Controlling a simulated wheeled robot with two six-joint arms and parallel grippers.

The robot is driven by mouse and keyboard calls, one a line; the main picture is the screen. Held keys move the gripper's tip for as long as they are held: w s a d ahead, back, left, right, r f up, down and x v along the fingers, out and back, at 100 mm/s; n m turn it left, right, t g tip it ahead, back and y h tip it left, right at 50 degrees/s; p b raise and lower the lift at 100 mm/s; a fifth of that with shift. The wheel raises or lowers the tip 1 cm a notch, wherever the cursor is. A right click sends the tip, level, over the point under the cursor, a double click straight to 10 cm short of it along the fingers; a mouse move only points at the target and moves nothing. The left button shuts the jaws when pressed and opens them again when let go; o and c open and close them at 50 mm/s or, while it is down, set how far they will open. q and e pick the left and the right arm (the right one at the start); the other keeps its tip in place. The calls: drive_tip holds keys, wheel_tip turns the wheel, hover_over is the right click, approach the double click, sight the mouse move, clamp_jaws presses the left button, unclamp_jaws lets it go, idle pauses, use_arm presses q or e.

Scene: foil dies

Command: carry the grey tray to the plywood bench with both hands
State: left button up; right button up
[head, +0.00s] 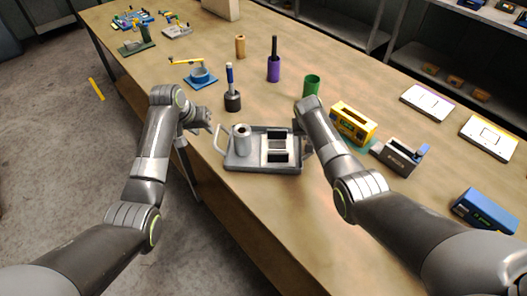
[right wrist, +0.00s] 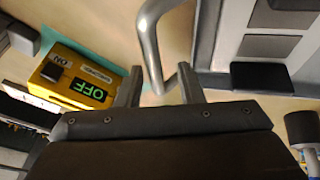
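The grey tray (head: 262,170) sits on a long wood-topped bench (head: 290,205), near its left edge. It holds a grey cylinder (head: 242,142) and dark blocks (head: 277,145). My left gripper (head: 210,122) is open and empty, just behind and left of the tray's left handle (head: 219,138). My right gripper is at the tray's right end, mostly hidden by its arm in the head view. In the right wrist view, my right gripper (right wrist: 160,88) is open, with the bent grey right handle (right wrist: 150,40) reaching between its fingers. I cannot tell whether they touch it.
A yellow box (head: 352,122), a grey box (head: 397,156) and a green cylinder (head: 312,85) stand close right of and behind the tray. A blue-handled tool (head: 231,95) and purple bottle (head: 274,68) stand behind. Bare floor (head: 60,130) lies left of the bench.

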drive_tip(key=v, duration=0.9)
drive_tip(key=shift+s+r, duration=0.1)
drive_tip(key=shift+r, duration=0.05)
drive_tip(key=shift+a, duration=0.1)
idle(0.3)
